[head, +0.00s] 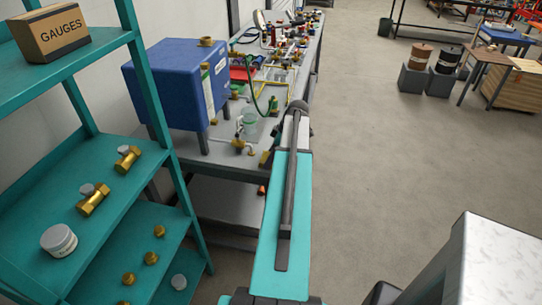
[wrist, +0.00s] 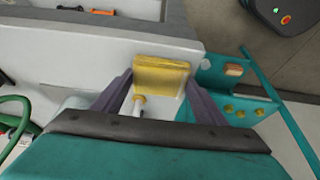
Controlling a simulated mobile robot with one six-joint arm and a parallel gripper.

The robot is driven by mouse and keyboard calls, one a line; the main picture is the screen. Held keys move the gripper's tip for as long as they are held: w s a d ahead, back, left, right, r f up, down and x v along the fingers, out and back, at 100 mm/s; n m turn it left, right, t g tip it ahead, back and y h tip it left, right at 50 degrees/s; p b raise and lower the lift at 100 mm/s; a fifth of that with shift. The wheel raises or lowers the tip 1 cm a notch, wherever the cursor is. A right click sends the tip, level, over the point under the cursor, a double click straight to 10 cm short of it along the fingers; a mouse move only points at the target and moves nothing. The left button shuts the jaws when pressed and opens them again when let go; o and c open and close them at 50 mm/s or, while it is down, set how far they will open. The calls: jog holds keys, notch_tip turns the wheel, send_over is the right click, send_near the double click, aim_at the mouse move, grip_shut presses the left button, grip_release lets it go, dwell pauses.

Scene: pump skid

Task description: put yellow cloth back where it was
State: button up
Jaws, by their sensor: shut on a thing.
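The yellow cloth (wrist: 161,77) is a folded, block-like piece in the wrist view. My gripper (wrist: 160,84) is shut on it, with one grey-purple finger at each side. The cloth is beyond the grey bench edge in the picture or over it; I cannot tell its height. In the head view my teal arm reaches forward beside the bench (head: 222,152), and my gripper's fingers are hidden. I cannot make out the cloth for sure there.
A blue tank (head: 175,85) stands on the bench's near end, with brass fittings and a green hose (head: 258,103) beyond. A teal shelf (head: 100,185) at left holds brass valves, a white-lidded jar (head: 59,241) and a GAUGES box (head: 50,32).

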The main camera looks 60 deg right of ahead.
jog(key=o, duration=1)
jog(key=shift+r, duration=0.15)
jog(key=b+v, duration=0.3)
jog(key=v, duration=0.9)
jog(key=shift+b, duration=0.3)
